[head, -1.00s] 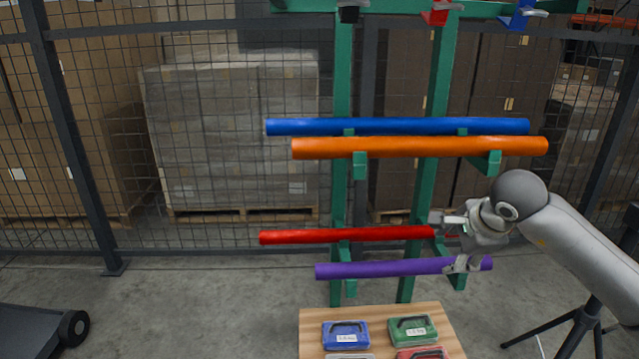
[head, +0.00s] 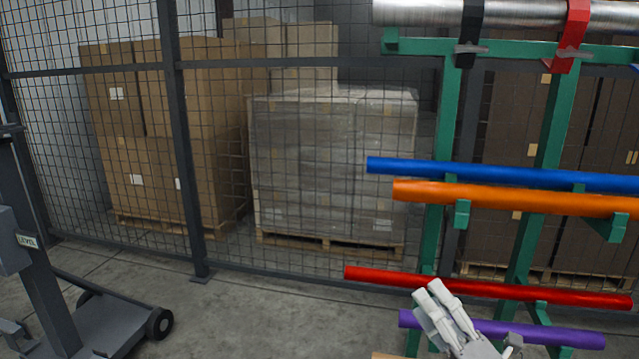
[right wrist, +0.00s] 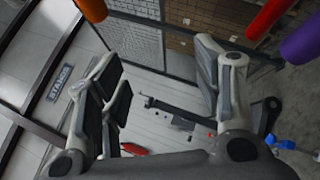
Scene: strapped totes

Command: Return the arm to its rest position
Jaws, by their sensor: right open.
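My left gripper is not in view.
A green rack (head: 548,130) holds the coloured tubes, including blue (head: 500,175) and orange (head: 500,196), with a strapped silver pipe (head: 420,12) on top. A wire fence (head: 182,120) stands behind. A dark cart (head: 110,322) is at left. Floor between is clear.

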